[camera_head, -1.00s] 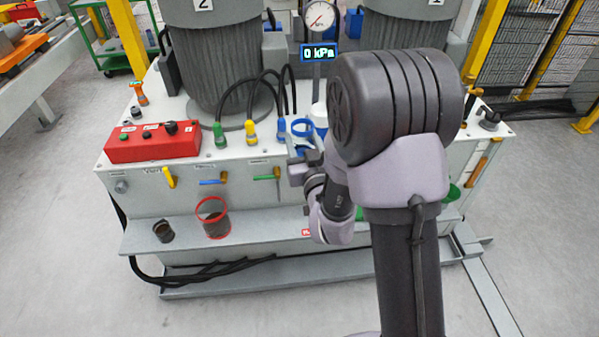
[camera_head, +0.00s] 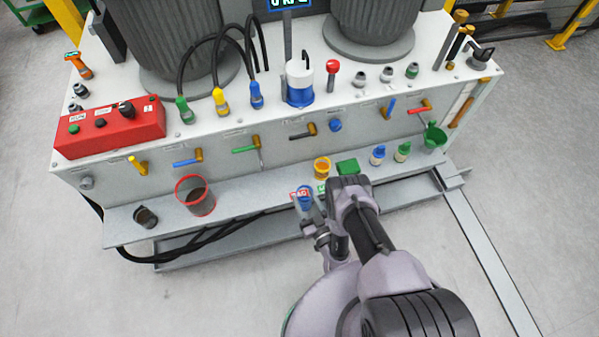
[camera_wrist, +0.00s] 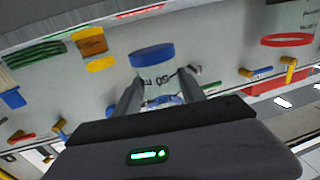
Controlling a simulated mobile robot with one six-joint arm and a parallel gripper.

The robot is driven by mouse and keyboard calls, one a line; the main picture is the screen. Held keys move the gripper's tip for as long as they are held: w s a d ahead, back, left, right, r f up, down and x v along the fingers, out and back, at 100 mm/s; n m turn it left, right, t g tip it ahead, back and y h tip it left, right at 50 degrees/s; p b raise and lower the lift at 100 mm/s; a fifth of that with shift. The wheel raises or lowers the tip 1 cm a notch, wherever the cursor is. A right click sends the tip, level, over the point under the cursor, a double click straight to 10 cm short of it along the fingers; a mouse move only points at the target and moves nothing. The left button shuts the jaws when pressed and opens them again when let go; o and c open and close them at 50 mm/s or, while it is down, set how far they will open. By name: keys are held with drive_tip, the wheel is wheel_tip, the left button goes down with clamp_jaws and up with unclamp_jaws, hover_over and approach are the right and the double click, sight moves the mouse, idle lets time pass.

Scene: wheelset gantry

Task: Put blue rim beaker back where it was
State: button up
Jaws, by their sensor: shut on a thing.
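The blue rim beaker (camera_wrist: 155,74) is clear, with a blue rim and dark markings. In the wrist view it sits between the two fingers of my gripper (camera_wrist: 160,97), which is shut on it. In the head view the beaker (camera_head: 305,203) shows small and partly covered by my gripper (camera_head: 312,218), at the front edge of the grey shelf (camera_head: 252,197). I cannot tell whether it touches the shelf. A red label lies close beside it in the picture.
A red rim beaker (camera_head: 195,197) and a small dark cup (camera_head: 146,217) stand on the shelf's left. Valve handles (camera_head: 188,161) project above. Shelf between red beaker and gripper is clear.

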drive_tip(key=b+x, duration=0.2)
drive_tip(key=x, duration=0.2)
drive_tip(key=d+f+b+x, duration=0.1)
drive_tip(key=b+x, duration=0.1)
drive_tip(key=x, duration=0.2)
drive_tip(key=b+x, duration=0.2)
drive_tip(key=x, duration=0.2)
drive_tip(key=shift+w+d+f, duration=0.1)
drive_tip(key=shift+w+f, duration=0.15)
drive_tip(key=shift+w, duration=0.4)
wheel_tip(320, 180, down, 4)
drive_tip(key=b, duration=0.3)
drive_tip(key=shift+r, duration=0.4)
drive_tip(key=shift+f, duration=0.15)
drive_tip(key=o, duration=1.5)
drive_tip(key=shift+r, duration=0.25)
drive_tip(key=p+v, duration=0.4)
drive_tip(key=v, duration=0.8)
